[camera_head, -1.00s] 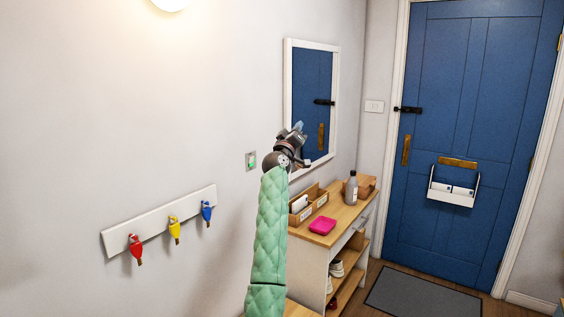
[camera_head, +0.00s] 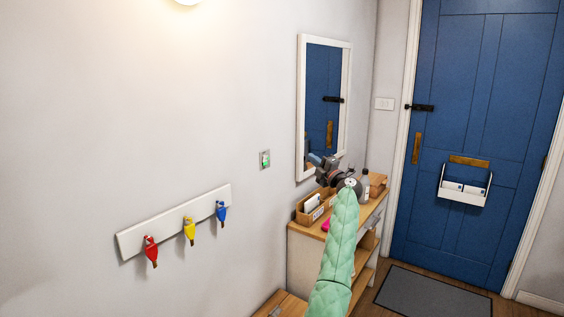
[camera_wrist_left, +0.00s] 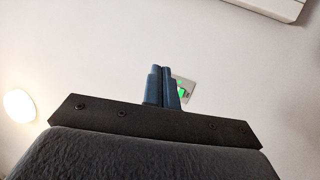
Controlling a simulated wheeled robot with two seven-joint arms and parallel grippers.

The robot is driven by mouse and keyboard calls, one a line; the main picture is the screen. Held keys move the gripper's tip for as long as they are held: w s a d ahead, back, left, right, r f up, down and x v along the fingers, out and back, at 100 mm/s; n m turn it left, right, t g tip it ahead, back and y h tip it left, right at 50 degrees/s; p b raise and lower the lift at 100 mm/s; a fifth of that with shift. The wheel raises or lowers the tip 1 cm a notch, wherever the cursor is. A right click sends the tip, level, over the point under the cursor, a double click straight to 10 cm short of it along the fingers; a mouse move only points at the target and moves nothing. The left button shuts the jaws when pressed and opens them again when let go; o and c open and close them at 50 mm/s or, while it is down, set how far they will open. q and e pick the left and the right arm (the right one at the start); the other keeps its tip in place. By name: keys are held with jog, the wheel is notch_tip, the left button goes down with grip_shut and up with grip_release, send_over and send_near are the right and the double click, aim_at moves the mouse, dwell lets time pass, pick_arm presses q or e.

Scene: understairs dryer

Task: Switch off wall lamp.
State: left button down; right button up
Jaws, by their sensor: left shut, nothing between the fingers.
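The wall lamp (camera_head: 187,2) glows at the top edge of the head view, mostly cut off. It also shows lit at the left of the left wrist view (camera_wrist_left: 19,106). A small wall switch with a green rocker (camera_head: 265,159) is on the wall left of the mirror. In the left wrist view the switch (camera_wrist_left: 184,90) is partly hidden behind my fingertips. My left gripper (camera_head: 312,158) is shut and empty, to the right of the switch in the head view, with its fingers pointing left. Whether it touches the wall cannot be told. My right gripper is out of view.
A white-framed mirror (camera_head: 301,110) hangs just behind my left gripper. A shelf unit (camera_head: 305,243) with a wooden box (camera_head: 305,216) and a bottle (camera_head: 365,186) stands below it. A peg rail (camera_head: 160,224) with bird-shaped hooks is at left. Bare wall lies around the switch.

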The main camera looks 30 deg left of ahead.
aim_at(265, 158)
pick_arm(q)
jog(key=s+a+f+n+g, duration=0.2)
jog(key=s+f+n+g, duration=0.1)
jog(key=s+g, duration=0.2)
jog(key=shift+s+f+n+g, duration=0.3)
jog(key=shift+s+g, duration=0.1)
jog(key=shift+g, duration=0.7)
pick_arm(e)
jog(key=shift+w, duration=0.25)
